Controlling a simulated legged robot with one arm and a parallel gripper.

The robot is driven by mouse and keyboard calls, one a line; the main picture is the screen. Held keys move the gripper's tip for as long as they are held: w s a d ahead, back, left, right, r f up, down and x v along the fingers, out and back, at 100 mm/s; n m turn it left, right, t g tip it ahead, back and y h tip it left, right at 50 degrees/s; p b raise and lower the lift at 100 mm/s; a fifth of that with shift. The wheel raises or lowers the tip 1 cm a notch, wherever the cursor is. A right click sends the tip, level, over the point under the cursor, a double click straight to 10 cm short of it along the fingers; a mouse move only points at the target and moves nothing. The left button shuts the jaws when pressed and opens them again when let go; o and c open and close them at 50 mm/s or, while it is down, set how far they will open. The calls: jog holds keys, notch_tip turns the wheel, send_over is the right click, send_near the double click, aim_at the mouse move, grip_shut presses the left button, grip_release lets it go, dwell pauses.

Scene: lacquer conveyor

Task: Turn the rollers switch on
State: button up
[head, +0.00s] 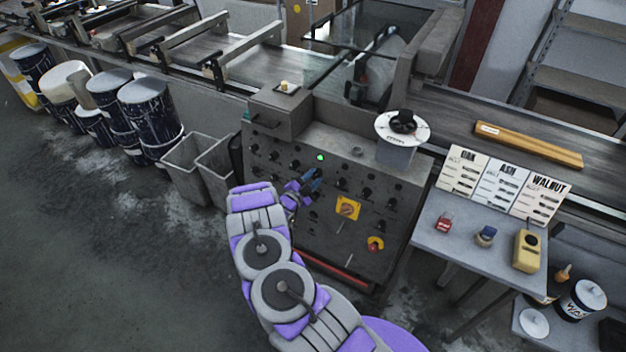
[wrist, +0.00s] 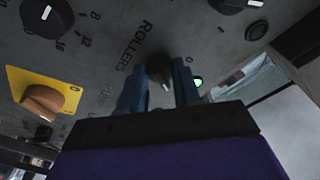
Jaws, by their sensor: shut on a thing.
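The rollers switch (wrist: 159,68) is a black rotary knob on the grey control panel, beside the printed word ROLLERS in the wrist view. A small light mark shows on the knob; which setting it points to I cannot tell. My gripper (wrist: 160,84) has its two blue fingers on either side of the knob, shut on it. In the head view my gripper (head: 309,183) is at the panel's middle and hides the switch. A green lamp (wrist: 198,82) glows beside the right finger; it also shows lit in the head view (head: 320,157).
Other black knobs surround the switch, one upper left (wrist: 47,16). An orange knob on a yellow plate (wrist: 43,100) is at left. A red-and-yellow button (head: 376,244) sits lower right on the panel. A side table (head: 470,240) stands right; grey bins (head: 183,160) stand left.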

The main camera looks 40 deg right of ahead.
jog(key=shift+f, duration=0.1)
jog(key=o, duration=1)
jog(key=shift+o, duration=0.2)
jog(key=shift+a, duration=0.1)
jog(key=p+v, duration=0.2)
jog(key=v, duration=1.5)
jog(key=shift+a, duration=0.2)
jog(key=shift+w, duration=0.1)
